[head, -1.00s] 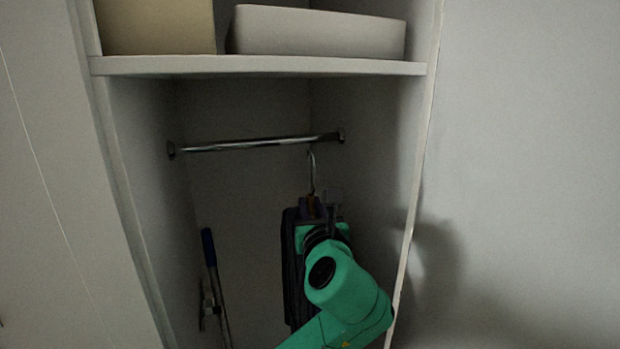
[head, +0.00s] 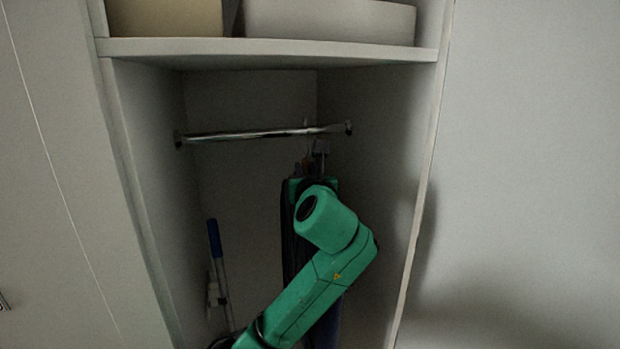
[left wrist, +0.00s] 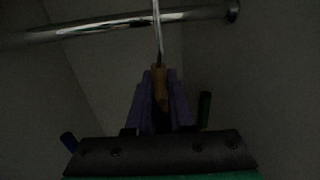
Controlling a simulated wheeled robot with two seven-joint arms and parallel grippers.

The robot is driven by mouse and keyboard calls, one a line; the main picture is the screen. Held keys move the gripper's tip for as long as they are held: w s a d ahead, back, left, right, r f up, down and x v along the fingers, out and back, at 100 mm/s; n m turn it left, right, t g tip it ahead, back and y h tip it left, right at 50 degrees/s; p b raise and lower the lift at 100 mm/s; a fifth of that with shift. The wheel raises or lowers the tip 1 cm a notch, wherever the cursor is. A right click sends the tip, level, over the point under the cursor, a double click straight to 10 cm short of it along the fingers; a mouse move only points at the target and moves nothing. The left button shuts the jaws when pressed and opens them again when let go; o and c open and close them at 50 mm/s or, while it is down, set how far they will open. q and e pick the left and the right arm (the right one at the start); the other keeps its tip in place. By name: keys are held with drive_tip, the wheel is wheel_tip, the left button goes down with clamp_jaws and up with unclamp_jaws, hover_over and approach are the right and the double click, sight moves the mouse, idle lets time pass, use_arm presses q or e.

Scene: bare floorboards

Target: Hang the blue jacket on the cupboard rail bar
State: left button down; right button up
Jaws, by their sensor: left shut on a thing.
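The blue jacket (head: 288,250) looks very dark and hangs upright inside the cupboard, largely hidden behind my green arm. My left gripper (head: 312,163) is shut on its hanger, just below the right part of the rail bar (head: 240,135). I cannot tell whether hook and rail touch. My right gripper is not in view.
A shelf (head: 270,52) above the rail carries a tan box (head: 165,18) and a white box (head: 330,22). A blue-topped handle (head: 214,240) leans at the cupboard's left. The right side wall (head: 395,150) is close to my gripper. The rail's left part is bare.

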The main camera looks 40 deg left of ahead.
use_arm(q)
drive_tip(key=shift+s+a+b+x, duration=0.2)
drive_tip(key=shift+b+x, duration=0.15)
drive_tip(key=shift+x, duration=1.15)
drive_tip(key=shift+s+a+b+x, duration=0.25)
drive_tip(key=shift+b+x, duration=0.05)
drive_tip(key=shift+x, duration=1.2)
drive_tip(key=shift+s+a+b+x, duration=0.2)
drive_tip(key=shift+b+x, duration=0.15)
drive_tip(key=shift+x, duration=1.15)
drive_tip(key=shift+f+b, duration=0.6)
drive_tip(key=shift+f, duration=0.6)
drive_tip(key=c, duration=0.7)
unclamp_jaws()
drive_tip(key=b+v, duration=0.4)
drive_tip(key=v, duration=1)
drive_tip(key=shift+s+d+r, duration=0.1)
drive_tip(key=shift+s+d, duration=0.1)
drive_tip(key=shift+s, duration=0.05)
